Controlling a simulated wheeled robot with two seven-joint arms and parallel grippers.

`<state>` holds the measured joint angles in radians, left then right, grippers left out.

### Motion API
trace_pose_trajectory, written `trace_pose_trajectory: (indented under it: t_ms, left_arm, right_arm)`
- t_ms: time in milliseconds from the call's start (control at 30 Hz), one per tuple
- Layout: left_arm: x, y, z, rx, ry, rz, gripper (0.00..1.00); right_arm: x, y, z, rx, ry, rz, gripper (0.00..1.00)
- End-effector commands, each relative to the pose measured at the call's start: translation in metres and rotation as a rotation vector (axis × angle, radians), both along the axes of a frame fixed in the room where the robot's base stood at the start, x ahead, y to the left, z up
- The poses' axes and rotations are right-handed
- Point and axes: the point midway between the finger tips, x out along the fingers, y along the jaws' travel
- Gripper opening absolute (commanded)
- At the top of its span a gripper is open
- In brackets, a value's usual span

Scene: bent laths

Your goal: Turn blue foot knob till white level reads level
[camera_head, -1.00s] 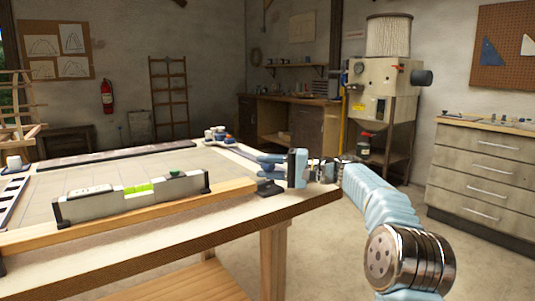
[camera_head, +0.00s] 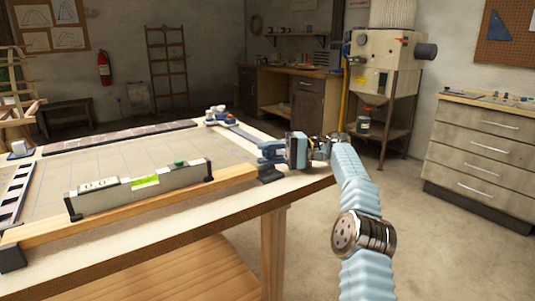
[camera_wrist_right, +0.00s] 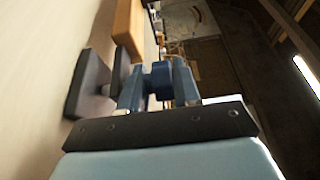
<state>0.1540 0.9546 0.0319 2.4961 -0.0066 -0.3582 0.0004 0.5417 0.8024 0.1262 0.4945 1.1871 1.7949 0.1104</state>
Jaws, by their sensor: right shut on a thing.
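The white level (camera_head: 140,187), with black end caps and a bright green vial, lies along the top of a wooden lath (camera_head: 225,183) at the table's front edge. Its bubble is too small to read. My right gripper (camera_head: 268,153) is at the lath's right end, just above a black foot pad (camera_head: 270,174). In the right wrist view the blue foot knob (camera_wrist_right: 160,80) sits between the two blue fingers, and the gripper (camera_wrist_right: 158,90) is shut on it. In the head view the fingers mostly hide the knob. My left gripper is out of view.
A drawer cabinet (camera_head: 485,155) and a grey machine (camera_head: 385,80) stand behind. The floor at right is clear.

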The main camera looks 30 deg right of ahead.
Motion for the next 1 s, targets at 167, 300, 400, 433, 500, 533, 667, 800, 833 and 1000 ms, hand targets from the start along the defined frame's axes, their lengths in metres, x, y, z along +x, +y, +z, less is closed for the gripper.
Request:
trace_pose_trajectory:
  t_ms: [167,300,400,433,500,533,667,800,833,1000]
  left_arm:
    - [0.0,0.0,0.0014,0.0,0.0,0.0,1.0]
    - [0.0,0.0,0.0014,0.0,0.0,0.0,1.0]
    - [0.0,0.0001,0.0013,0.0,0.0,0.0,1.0]
    - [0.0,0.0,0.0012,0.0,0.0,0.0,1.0]
    - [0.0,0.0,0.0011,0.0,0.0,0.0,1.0]
    - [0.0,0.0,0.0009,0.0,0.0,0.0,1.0]
    - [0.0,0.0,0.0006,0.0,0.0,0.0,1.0]
    - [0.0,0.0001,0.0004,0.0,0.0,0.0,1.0]
    - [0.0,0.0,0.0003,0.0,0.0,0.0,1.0]
    - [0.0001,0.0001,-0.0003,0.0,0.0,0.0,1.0]
  right_arm:
    - [-0.0018,-0.001,0.0098,0.004,-0.018,-0.006,0.02]
    - [-0.0019,-0.0011,0.0098,0.004,-0.018,-0.006,0.35]
    - [-0.0018,-0.0011,0.0088,0.003,-0.016,-0.006,0.45]
    - [-0.0016,-0.001,0.0083,0.002,-0.015,-0.005,0.45]
    - [-0.0015,-0.001,0.0072,0.003,-0.014,-0.004,0.45]
    - [-0.0014,-0.001,0.0067,0.002,-0.012,-0.004,0.45]
    - [-0.0012,-0.0008,0.0051,0.002,-0.01,-0.003,0.45]
    - [-0.0009,-0.0007,0.0038,0.002,-0.008,-0.002,0.45]
    - [-0.0008,-0.0007,0.0036,0.002,-0.007,-0.002,0.45]
    - [-0.0005,0.0002,0.0026,0.002,-0.006,-0.002,0.45]
